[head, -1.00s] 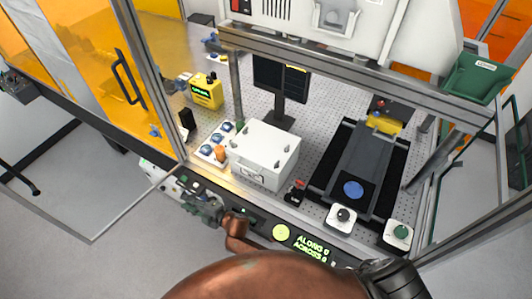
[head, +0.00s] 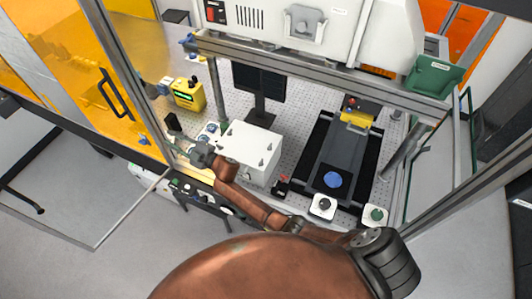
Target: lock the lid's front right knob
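The white box with its lid (head: 250,139) stands on the perforated bench inside the enclosure. Small grey knobs stand up near the lid's corners; the front right knob (head: 262,161) shows at the lid's near right. My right arm reaches in from the lower right, passes in front of the box and hides part of its front face. My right gripper (head: 200,155) is at the box's left, apart from the front right knob. Its fingers are too small and dark to tell whether they are open. My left gripper is out of view.
A dark stage with a blue disc (head: 333,180) is to the right of the box. White knob units (head: 322,207) stand at the front edge. A monitor (head: 259,84) stands behind the box, a yellow device (head: 188,95) at the back left. A metal frame beam (head: 310,66) crosses above.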

